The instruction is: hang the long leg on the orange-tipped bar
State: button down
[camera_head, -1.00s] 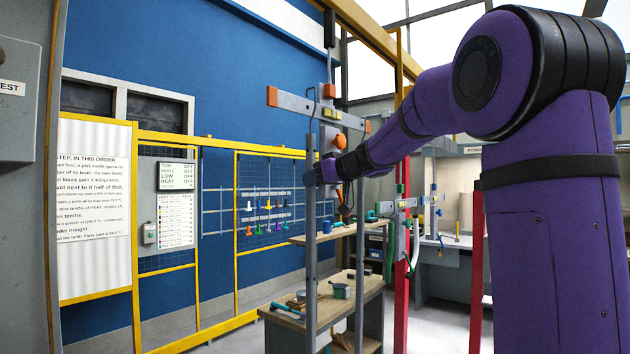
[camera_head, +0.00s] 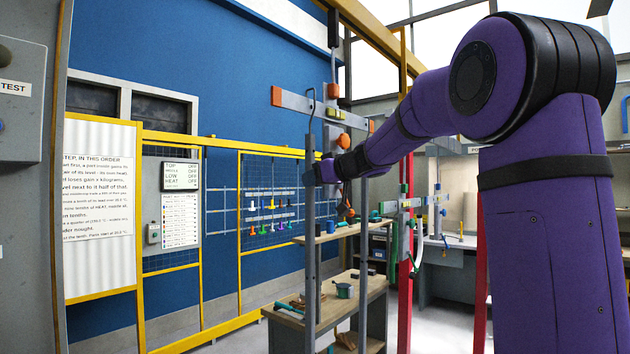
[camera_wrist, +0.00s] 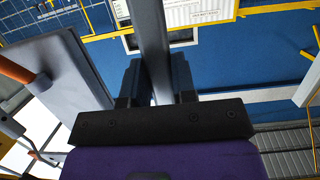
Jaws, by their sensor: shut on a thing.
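The long leg (camera_head: 311,240) is a grey upright post with a thin dark hook at its top. My gripper (camera_head: 322,172) is shut on its upper part; the wrist view shows the leg (camera_wrist: 150,40) between the two dark fingers (camera_wrist: 157,82). The orange-tipped bar (camera_head: 300,103) is a grey crossbar with an orange block at each end. The leg's hook overlaps the bar left of its middle; I cannot tell whether it rests on the bar or is in front of it. The leg looks about upright, and its lower end overlaps the bench.
Another grey post (camera_head: 362,250) stands upright to the right of the leg. A wooden workbench (camera_head: 375,285) with tools and a mug (camera_head: 344,290) is behind them. A red post (camera_head: 405,260) stands further right. A yellow-framed mesh panel (camera_head: 267,200) lines the blue wall.

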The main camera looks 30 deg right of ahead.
dwell(0.4)
jog(key=shift+f, duration=1.1)
jog(key=c, duration=0.8)
grip_release()
jog(key=shift+c, duration=0.2)
jog(key=shift+f, duration=0.1)
jog(key=v, duration=0.8)
jog(key=shift+a, duration=0.15)
